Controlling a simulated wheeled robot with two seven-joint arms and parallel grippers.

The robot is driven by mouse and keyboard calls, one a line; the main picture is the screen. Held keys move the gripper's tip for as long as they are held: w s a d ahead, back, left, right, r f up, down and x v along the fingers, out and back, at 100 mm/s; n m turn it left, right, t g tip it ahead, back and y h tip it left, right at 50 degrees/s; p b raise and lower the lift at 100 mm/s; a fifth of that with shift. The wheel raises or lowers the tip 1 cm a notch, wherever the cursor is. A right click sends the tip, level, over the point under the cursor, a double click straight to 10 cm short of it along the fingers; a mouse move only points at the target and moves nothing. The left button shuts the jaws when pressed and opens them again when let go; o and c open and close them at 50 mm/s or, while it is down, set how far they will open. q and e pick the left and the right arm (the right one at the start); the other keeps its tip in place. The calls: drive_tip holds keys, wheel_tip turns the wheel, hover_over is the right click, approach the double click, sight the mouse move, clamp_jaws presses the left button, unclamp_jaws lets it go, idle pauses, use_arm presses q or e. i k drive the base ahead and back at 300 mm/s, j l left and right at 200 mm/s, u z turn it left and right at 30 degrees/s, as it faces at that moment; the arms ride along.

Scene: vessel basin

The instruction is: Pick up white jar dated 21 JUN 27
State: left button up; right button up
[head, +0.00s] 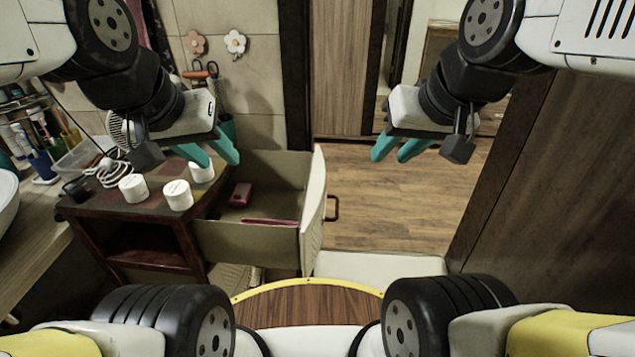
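Three white jars stand upright on a small dark red-brown side table (105,207) in the head view: a left jar (133,188), a front jar (178,195) and a back jar (201,172) near the table's right edge. Their date labels are too small to read, so I cannot tell which is dated 21 JUN 27. My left gripper (212,158) has teal fingers spread apart, empty, in front of the back jar in the picture and partly covering it. My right gripper (393,150) is open and empty over the floor to the right, far from the jars.
An open drawer (255,243) right of the table holds a dark red box (240,195) and a thin red item (270,222). The wooden floor (400,205) is clear.

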sight(200, 176)
drive_tip(key=l+u, duration=0.1)
drive_tip(key=l, duration=0.15)
drive_tip(key=k+l+u, duration=0.15)
drive_tip(key=i+j+u, duration=0.15)
drive_tip(key=j, duration=0.2)
drive_tip(key=i+j+u, duration=0.35)
drive_tip(key=j, duration=0.3)
